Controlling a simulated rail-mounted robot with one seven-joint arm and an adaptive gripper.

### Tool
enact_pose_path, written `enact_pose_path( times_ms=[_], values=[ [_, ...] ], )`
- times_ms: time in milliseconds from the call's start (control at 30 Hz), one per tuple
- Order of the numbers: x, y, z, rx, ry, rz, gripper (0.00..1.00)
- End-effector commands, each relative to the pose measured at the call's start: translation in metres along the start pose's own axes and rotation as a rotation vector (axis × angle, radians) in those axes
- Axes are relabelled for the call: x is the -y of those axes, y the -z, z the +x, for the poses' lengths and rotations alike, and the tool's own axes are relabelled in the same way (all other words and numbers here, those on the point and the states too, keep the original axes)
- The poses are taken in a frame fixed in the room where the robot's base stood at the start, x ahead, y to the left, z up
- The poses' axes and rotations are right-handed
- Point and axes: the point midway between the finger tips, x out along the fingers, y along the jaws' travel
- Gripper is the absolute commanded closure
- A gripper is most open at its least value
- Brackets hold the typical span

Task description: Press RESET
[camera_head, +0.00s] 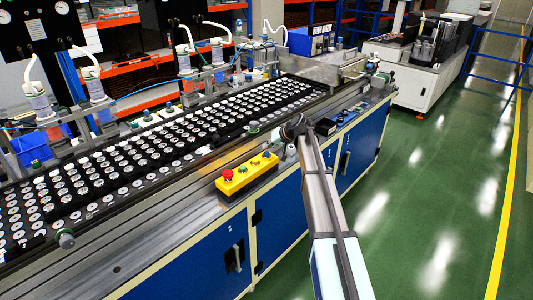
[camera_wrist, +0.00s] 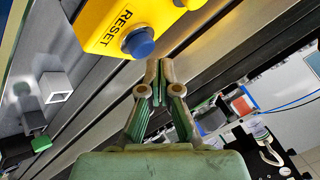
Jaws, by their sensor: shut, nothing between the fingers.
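The yellow control box (camera_head: 245,176) sits on the front edge of the machine, with a red button at its left end and smaller buttons toward the right. In the wrist view the yellow box (camera_wrist: 98,22) shows a blue round button (camera_wrist: 139,43) beside the printed word RESET. My gripper (camera_wrist: 159,68) is shut and empty, its fingertips just below and right of the blue button in the picture. No contact shows, though the depth is hard to judge. In the head view my arm reaches in just right of the box; the fingertips are not clear there.
A conveyor (camera_head: 140,165) with rows of round speaker parts lies behind the box. Metal rails run along its front. A square-ended metal block (camera_wrist: 56,87) and a green-tipped part (camera_wrist: 41,144) stand left of my gripper. The green floor (camera_head: 430,180) at right is clear.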

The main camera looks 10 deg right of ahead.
Motion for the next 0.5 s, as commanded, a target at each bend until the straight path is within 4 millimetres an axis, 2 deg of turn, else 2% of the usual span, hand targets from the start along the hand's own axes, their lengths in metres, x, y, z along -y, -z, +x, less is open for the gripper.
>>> enact_pose_path(
  times_ms=[233,500],
  values=[
    [0.003,0.003,-0.004,0.0,0.0,0.0,1.0],
    [0.015,0.015,-0.02,0.0,0.0,-0.001,1.0]
  ],
)
